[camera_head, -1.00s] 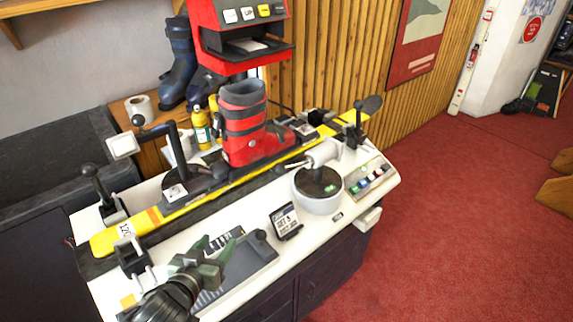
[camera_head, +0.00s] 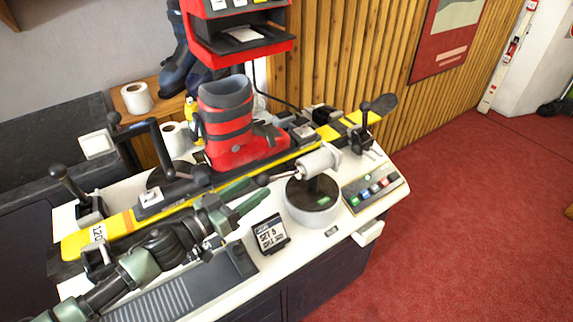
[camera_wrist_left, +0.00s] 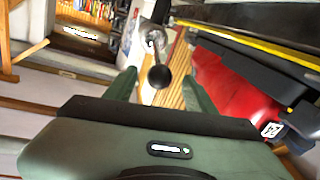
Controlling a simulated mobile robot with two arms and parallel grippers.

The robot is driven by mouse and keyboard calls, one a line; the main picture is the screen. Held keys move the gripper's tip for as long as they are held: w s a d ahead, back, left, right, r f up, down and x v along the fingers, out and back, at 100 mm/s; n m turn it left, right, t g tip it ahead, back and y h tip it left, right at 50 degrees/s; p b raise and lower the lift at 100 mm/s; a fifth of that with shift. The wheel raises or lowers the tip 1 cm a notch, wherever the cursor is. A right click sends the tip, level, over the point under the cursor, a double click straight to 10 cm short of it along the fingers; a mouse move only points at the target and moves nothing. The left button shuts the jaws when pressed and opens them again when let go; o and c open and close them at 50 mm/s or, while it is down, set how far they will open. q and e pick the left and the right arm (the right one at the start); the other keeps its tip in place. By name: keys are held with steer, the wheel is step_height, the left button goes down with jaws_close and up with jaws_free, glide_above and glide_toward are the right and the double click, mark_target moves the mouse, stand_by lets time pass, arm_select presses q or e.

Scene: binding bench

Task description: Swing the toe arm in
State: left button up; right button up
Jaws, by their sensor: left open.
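The toe arm appears to be the pale cylinder (camera_head: 318,161) on a round white base (camera_head: 312,209) with a dark top, in front of the red boot's toe. A thin rod runs left from it to a black ball knob (camera_head: 262,180). My left gripper (camera_head: 262,188) is open, its green fingers pointing right at the knob. In the left wrist view the knob (camera_wrist_left: 160,77) shows between the two spread fingers, at about their tips; I cannot tell whether either touches it. The red boot (camera_head: 240,145) stands upright on the yellow ski. My right gripper is not in view.
The yellow ski (camera_head: 72,243) lies along the bench in black clamps. A small display (camera_head: 270,234) stands close below my gripper. A button panel (camera_head: 372,189) is at the right. A black bent arm (camera_head: 160,145) with a white pad stands left of the boot. Red floor is clear.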

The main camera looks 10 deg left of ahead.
mark_target(257, 184)
arm_select(q)
steer(key=x, duration=0.1)
steer(key=p+x, duration=0.1)
steer(key=x, duration=0.1)
steer(key=shift+w+d+r, duration=0.15)
steer(key=shift+w+r, duration=0.15)
steer(key=shift+r, duration=0.05)
steer(key=shift+p+x, duration=0.3)
steer(key=shift+x, duration=0.95)
steer(key=shift+w+d+f, duration=0.15)
steer(key=shift+w+f, duration=0.1)
steer(key=shift+w, duration=0.05)
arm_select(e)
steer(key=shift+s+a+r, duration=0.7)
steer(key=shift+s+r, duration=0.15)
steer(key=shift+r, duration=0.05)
arm_select(q)
steer(key=shift+w, duration=0.1)
steer(key=c, duration=1)
jaws_close()
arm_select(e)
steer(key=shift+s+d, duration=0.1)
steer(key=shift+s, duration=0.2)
